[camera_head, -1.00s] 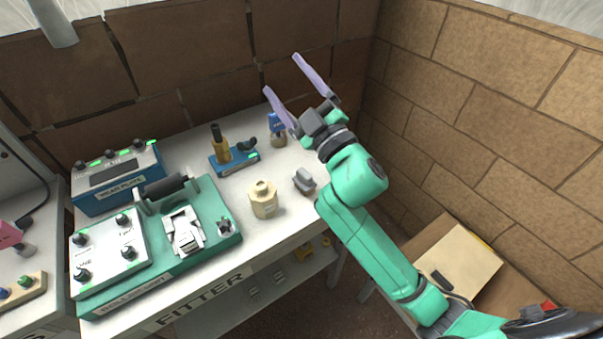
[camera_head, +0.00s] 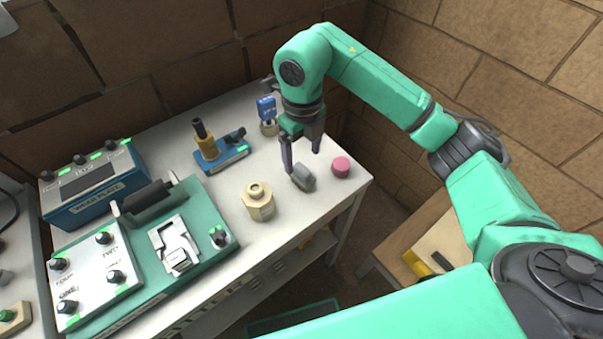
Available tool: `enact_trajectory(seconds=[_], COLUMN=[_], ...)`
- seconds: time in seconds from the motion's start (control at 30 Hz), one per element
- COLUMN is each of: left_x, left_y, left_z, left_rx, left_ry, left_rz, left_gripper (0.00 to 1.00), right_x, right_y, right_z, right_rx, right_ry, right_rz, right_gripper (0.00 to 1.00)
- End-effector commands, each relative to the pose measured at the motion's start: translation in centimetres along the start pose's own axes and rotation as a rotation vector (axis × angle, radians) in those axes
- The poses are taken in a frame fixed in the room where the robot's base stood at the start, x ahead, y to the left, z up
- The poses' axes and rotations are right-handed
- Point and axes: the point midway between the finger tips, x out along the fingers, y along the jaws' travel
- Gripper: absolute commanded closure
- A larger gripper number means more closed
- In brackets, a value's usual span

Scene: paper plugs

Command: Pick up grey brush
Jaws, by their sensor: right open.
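The grey brush (camera_head: 302,178) is a small grey block lying near the right end of the white table. My right gripper (camera_head: 303,161) points down right above it, with its two dark fingers apart. The left finger's tip overlaps the brush's left end in the picture, and the other finger is behind it to the right. I cannot tell whether they touch it. My left gripper is not in view.
A pink round piece (camera_head: 341,167) stands close to the right of the brush. A beige jar (camera_head: 258,201) is to the left. A blue-topped stamp (camera_head: 267,114) and a blue-based tool (camera_head: 221,151) stand behind. The green machine (camera_head: 215,205) fills the left side.

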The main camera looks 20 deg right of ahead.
Motion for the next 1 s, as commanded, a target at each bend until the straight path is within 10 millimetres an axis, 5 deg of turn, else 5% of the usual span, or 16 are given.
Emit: enact_trajectory(seconds=[0.43, 0.67, 0.7, 0.77, 0.9, 1.0], left_x=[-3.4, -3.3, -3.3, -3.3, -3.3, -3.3], left_y=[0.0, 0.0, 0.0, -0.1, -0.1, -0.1], left_z=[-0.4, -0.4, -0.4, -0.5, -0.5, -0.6], left_rx=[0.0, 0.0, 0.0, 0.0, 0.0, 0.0], left_ry=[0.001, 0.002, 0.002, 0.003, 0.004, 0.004], left_rz=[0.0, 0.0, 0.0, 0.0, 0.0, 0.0], left_gripper=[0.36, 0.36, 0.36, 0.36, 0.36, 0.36], right_x=[7.0, 8.0, 8.0, 8.0, 8.0, 7.9], right_y=[0.2, 0.2, 0.2, 0.2, 0.2, 0.2], right_z=[-0.1, 0.0, 0.0, 0.0, 0.0, 0.0], right_rx=[-0.001, -0.003, -0.003, -0.003, -0.003, -0.003], right_ry=[0.001, -0.004, -0.004, -0.004, -0.004, -0.004], right_rz=[0.005, 0.002, 0.003, 0.003, 0.003, 0.003], right_gripper=[0.15, 0.15, 0.19, 0.42, 0.95, 1.0])
